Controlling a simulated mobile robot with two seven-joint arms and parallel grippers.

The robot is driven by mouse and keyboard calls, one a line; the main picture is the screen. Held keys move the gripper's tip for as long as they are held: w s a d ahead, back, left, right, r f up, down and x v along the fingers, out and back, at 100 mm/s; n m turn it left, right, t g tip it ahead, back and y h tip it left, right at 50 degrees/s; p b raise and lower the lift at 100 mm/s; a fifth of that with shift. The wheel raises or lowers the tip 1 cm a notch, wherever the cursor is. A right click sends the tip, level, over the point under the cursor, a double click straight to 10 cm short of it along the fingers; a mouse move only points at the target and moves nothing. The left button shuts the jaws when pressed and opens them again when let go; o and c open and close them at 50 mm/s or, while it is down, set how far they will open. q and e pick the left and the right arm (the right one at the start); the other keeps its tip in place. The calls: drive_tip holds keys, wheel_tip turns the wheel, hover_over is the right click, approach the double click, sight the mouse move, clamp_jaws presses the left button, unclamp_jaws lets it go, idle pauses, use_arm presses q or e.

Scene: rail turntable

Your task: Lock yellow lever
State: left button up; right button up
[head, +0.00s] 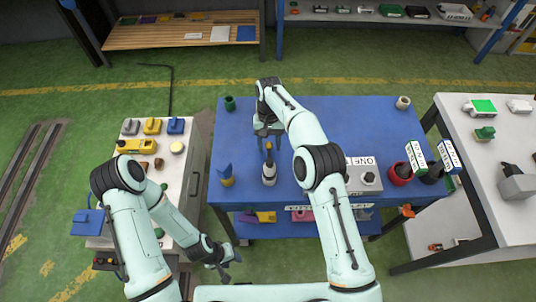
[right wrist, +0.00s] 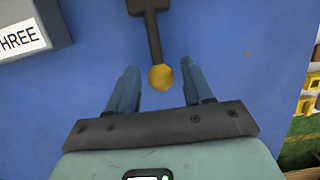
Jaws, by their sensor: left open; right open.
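The yellow lever shows in the head view as a dark stem with a yellow knob (head: 268,149) above a small pale base (head: 269,174) on the blue table. In the right wrist view its round yellow knob (right wrist: 161,77) sits at the end of a dark stem. My right gripper (head: 268,143) is open. In the right wrist view the knob appears between its two fingers (right wrist: 158,80), with gaps on both sides. I cannot tell the depth exactly. My left gripper (head: 223,265) is open and empty, low in front of the blue table's left edge.
On the blue table (head: 350,115) stand a blue-and-yellow part (head: 226,175), a green cup (head: 230,103) and a red round part (head: 399,174). A grey box labelled THREE (right wrist: 30,38) lies left in the right wrist view. A white side bench (head: 189,195) stands left.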

sight(269, 149)
drive_tip(key=c, duration=0.7)
drive_tip(key=shift+c, duration=0.2)
drive_tip(key=shift+r, duration=0.15)
drive_tip(key=shift+s+r, duration=0.15)
drive_tip(key=shift+r, duration=0.55)
drive_tip(key=shift+s+r, duration=0.1)
drive_tip(key=shift+r, duration=0.05)
drive_tip(key=shift+s+r, duration=0.3)
drive_tip(key=shift+r, duration=0.35)
